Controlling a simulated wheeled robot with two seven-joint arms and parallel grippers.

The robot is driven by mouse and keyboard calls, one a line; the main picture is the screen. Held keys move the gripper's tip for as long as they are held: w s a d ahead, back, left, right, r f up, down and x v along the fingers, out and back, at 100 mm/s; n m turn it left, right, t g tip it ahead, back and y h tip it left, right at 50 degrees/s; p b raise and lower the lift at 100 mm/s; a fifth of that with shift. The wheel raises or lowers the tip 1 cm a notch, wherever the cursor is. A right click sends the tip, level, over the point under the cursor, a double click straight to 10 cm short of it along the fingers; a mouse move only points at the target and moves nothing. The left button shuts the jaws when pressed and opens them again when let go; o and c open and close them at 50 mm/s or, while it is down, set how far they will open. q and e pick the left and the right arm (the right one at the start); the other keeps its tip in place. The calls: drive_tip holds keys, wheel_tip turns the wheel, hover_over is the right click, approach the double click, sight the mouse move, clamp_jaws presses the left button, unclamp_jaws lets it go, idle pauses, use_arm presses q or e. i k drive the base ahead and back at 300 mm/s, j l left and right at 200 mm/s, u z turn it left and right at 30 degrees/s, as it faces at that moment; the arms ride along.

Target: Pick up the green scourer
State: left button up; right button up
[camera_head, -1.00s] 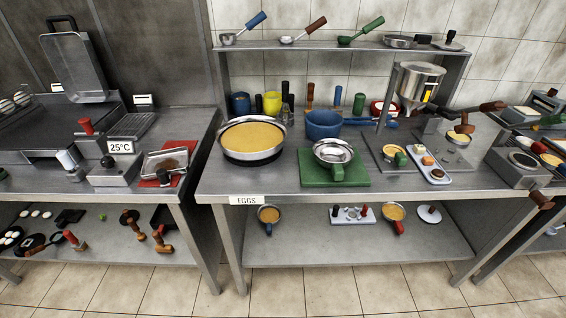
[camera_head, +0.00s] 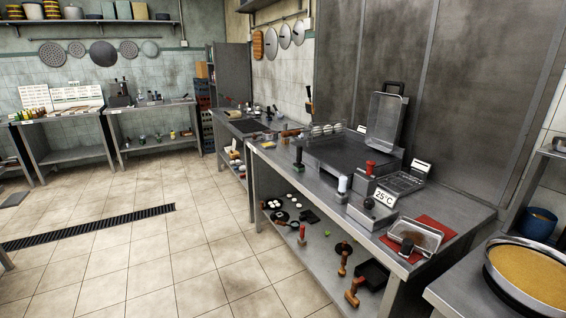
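I cannot make out a green scourer for certain. A very small green item (camera_head: 327,233) lies on the lower shelf of the grill table, too small to identify. A dark block (camera_head: 372,276) sits on the same shelf, near the table's right end. Neither of my grippers shows in this view.
The tiled floor (camera_head: 180,245) at left is open, crossed by a dark drain grate (camera_head: 90,228).

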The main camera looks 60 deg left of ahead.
sight(298, 167)
drive_tip(key=u, duration=1.7)
